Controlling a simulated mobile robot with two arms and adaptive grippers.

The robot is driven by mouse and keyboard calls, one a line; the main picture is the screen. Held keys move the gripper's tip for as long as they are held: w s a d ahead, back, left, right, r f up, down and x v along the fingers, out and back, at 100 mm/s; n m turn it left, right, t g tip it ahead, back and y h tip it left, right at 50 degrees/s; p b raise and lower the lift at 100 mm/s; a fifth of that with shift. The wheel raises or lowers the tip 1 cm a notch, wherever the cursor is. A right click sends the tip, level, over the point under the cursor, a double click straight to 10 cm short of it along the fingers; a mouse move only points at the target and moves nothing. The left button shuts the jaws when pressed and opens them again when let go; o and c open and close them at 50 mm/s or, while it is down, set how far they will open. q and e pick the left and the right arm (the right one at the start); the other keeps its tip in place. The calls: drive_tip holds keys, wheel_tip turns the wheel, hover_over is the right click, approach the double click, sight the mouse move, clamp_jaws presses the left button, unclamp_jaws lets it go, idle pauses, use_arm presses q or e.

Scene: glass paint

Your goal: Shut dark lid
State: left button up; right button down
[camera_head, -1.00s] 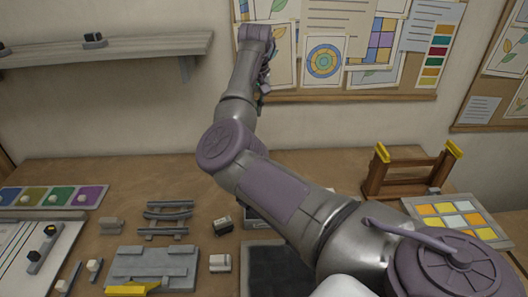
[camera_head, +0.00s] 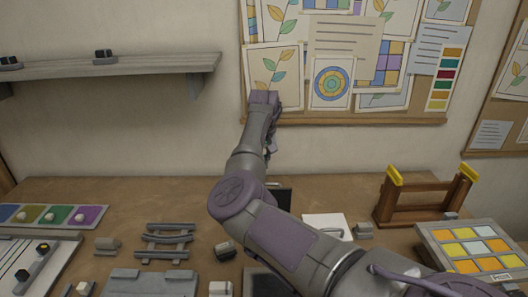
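A dark panel (camera_head: 279,196), which looks like the dark lid, stands raised on the table in the middle, partly hidden behind my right arm. A dark flat tray-like surface (camera_head: 262,284) shows at the bottom edge, cut off by the frame and partly covered by the arm. My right arm reaches in from the lower right, and its wrist is up in front of the pinned sheets. The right gripper (camera_head: 270,142) is beyond the wrist, mostly hidden by it, above and behind the dark panel. Its fingers are not clear. My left gripper is not in view.
A white-topped box (camera_head: 327,226) sits right of the dark panel. A wooden rack with yellow ends (camera_head: 424,196) and a tray of coloured tiles (camera_head: 472,248) stand at right. A colour strip (camera_head: 52,215) and grey rack (camera_head: 166,242) are at left. A shelf (camera_head: 110,66) juts from the wall.

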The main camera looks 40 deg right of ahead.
drive_tip(key=f+p, duration=0.1)
drive_tip(key=s+a+f+p, duration=0.2)
drive_tip(key=shift+s+f, duration=0.15)
drive_tip(key=shift+f, duration=0.15)
idle(0.6)
